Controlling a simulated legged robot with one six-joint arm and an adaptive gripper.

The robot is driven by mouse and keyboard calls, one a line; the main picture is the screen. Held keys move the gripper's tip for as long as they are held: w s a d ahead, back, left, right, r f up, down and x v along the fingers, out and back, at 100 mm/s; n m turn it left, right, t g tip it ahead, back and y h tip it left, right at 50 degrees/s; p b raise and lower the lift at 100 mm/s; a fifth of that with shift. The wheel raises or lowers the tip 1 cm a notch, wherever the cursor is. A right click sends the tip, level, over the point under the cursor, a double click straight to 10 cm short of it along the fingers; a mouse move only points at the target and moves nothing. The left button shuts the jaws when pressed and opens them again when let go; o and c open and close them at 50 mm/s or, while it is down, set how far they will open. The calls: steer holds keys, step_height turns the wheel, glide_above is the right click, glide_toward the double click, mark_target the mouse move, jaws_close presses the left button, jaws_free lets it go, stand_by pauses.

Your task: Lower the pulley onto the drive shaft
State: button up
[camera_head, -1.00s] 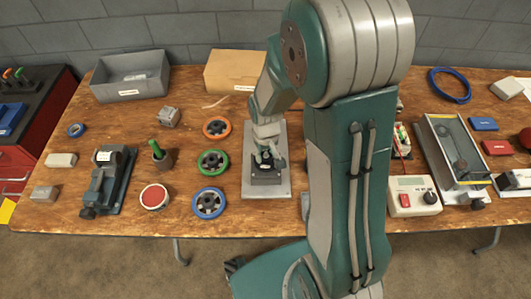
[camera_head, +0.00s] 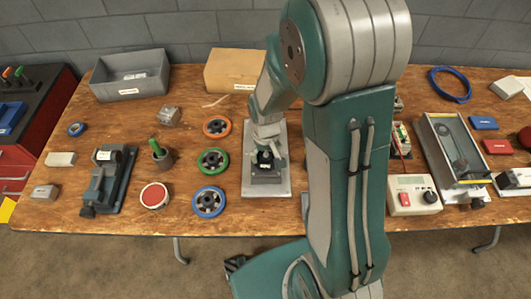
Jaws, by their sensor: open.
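Three spoked wheels that look like pulleys lie flat on the bench: one orange-rimmed (camera_head: 216,119), one green-rimmed (camera_head: 213,151) and one blue-rimmed (camera_head: 209,190). I cannot tell which one the task means. Right of them, a dark block (camera_head: 266,177) sits on a light grey base plate (camera_head: 266,191). My gripper (camera_head: 266,155) points down just above or at this block; its open fingers are small and partly hidden in the picture. I cannot make out the drive shaft, or a pulley on it, under my gripper.
A grey bin (camera_head: 130,88) and a cardboard box (camera_head: 233,72) stand at the back. A vise-like fixture (camera_head: 108,181), a cup with a green-handled tool (camera_head: 162,155) and a red-topped round tin (camera_head: 154,196) are on the left. A meter (camera_head: 411,195) and a framed tray (camera_head: 466,179) are on the right.

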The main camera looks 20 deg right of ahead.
step_height(320, 180, up, 11)
steer(key=shift+w+f, duration=0.1)
steer(key=shift+f, duration=0.05)
steer(key=shift+r, duration=0.6)
steer(key=s+r+m+t, duration=0.1)
steer(key=s+r+t, duration=0.4)
steer(key=s+r, duration=0.8)
steer(key=shift+s+r+t, duration=0.3)
steer(key=shift+s+r, duration=0.05)
steer(key=shift+s, duration=0.35)
